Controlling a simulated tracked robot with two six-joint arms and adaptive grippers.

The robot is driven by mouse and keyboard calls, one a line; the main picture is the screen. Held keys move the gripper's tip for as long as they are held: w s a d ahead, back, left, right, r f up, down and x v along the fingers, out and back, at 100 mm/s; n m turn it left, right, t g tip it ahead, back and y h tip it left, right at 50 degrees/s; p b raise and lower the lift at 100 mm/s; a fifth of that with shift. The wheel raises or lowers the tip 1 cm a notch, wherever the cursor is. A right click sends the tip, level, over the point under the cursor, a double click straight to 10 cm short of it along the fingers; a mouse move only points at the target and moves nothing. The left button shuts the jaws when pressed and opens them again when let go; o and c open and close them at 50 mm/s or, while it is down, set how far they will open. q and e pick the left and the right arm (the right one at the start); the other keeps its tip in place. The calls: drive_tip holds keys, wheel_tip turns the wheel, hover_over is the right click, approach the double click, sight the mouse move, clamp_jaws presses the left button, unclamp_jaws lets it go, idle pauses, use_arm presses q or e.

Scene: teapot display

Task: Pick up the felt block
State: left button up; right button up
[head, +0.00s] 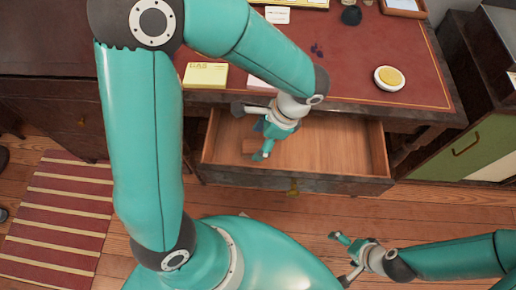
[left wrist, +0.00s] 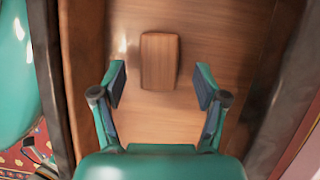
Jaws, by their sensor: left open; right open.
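A small brown block with rounded corners, taken as the felt block (left wrist: 160,61), lies flat on the floor of an open drawer. Its surface looks like wood. In the head view the block (head: 253,146) is partly hidden by my left gripper (head: 257,131), which reaches into the drawer. In the left wrist view my left gripper (left wrist: 160,80) is open, with nothing between its fingers. The block lies ahead of it, roughly centred between the fingertips. My right gripper (head: 341,259) is open and empty, over the wooden floor in front of the drawer.
The open drawer (head: 345,148) has walls all round and is bare at the right. The desk top (head: 350,65) above holds a yellow box (head: 205,75) and a white dish with a yellow top (head: 389,78). A green cabinet (head: 465,145) stands at the right.

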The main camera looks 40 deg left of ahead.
sight(256, 145)
use_arm(q)
drive_tip(key=shift+x, duration=1.55)
drive_tip(key=c, duration=1.2)
drive_tip(key=shift+c, duration=0.2)
drive_tip(key=shift+r, duration=0.15)
wheel_tip(256, 145, up, 20)
drive_tip(key=p, duration=0.4)
